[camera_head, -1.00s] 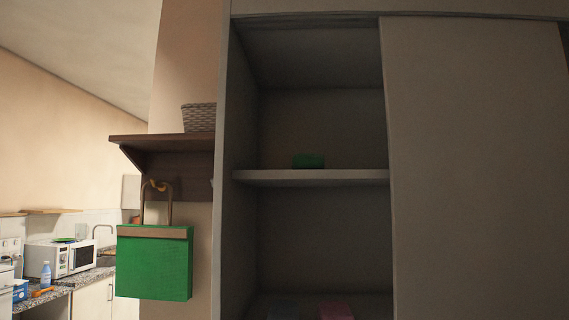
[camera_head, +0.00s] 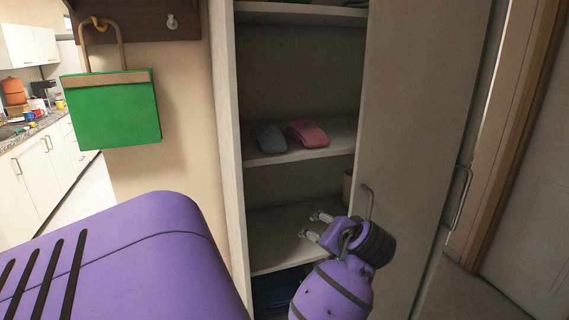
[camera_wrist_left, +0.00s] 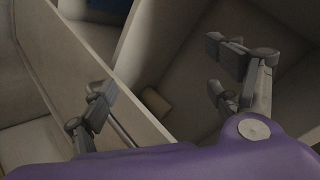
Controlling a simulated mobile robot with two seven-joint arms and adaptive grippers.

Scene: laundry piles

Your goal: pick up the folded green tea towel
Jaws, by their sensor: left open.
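The folded green tea towel does not show in either view now. A small green folded thing showed on an upper cabinet shelf a second ago, and that shelf's top is outside the head view. My left gripper (camera_head: 312,225) is open and empty in front of the cabinet's lower shelf (camera_head: 275,245), left of the door handle. In the left wrist view its fingers (camera_wrist_left: 158,75) are spread apart with nothing between them. My right gripper is not in view.
A grey-blue folded cloth (camera_head: 268,138) and a pink one (camera_head: 307,134) lie on the middle shelf. A beige container (camera_head: 347,188) stands below them. The cabinet door panel (camera_head: 420,100) flanks the opening on the right. A green bag (camera_head: 112,112) hangs on the left.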

